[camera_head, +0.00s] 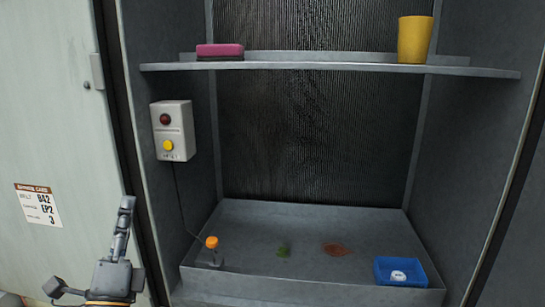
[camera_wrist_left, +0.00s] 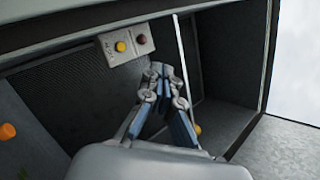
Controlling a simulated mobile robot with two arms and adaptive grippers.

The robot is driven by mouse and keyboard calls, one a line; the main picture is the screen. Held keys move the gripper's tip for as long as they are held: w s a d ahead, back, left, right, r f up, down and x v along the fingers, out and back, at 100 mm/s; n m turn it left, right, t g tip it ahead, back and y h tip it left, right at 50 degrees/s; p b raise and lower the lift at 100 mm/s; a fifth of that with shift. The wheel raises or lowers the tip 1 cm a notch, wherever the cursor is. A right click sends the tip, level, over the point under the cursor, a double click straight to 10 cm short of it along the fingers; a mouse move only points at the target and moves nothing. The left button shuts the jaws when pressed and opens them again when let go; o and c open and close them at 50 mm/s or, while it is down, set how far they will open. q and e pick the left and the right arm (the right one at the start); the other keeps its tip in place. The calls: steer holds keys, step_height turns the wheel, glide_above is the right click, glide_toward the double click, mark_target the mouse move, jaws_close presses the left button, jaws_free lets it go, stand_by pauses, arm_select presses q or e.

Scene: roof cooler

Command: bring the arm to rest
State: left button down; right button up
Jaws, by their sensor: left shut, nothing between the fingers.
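My left gripper (camera_head: 126,204) is at the lower left of the head view, in front of the cabinet's left door edge, pointing up. In the left wrist view its fingers (camera_wrist_left: 162,70) meet at the tips. It is shut and empty, touching nothing that I can see. My right gripper is in neither view.
A control box (camera_head: 172,131) with a red and a yellow button hangs on the cabinet's left wall. A shelf (camera_head: 330,66) holds a pink sponge (camera_head: 219,50) and a yellow cup (camera_head: 414,40). The bottom tray (camera_head: 330,212) holds an orange-topped item (camera_head: 211,243) and a blue box (camera_head: 408,280).

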arm_select(q)
steer(key=w+f+n+g, duration=0.2)
steer(key=w+f+g, duration=0.15)
steer(key=f, duration=0.95)
steer(key=w+f+n+g, duration=0.3)
steer(key=w+f, duration=0.2)
steer(key=f, duration=0.9)
steer(key=s+d+f+n+g+h, duration=0.1)
steer(key=s+f+n+g, duration=0.15)
steer(key=f, duration=0.95)
steer(key=s+f+n+g, duration=0.2)
steer(key=s+f+g, duration=0.1)
steer(key=f, duration=0.9)
steer(key=s+f+n+g+b, duration=0.1)
steer(key=s+f+n+g, duration=0.25)
steer(key=s+f, duration=0.75)
steer(key=s+f+n+g, duration=0.2)
steer(key=s+f+g, duration=0.2)
steer(key=s+f, duration=0.75)
steer(key=s+f+n+g, duration=0.2)
steer(key=s+f, duration=0.4)
steer(key=s, duration=0.6)
steer(key=s+f+n+g, duration=0.2)
steer(key=s+f, duration=0.4)
steer(key=s, duration=0.6)
steer(key=shift+d+f+n+g+h+b, duration=0.3)
steer(key=shift+f+g+h, duration=0.1)
steer(key=shift+g, duration=0.25)
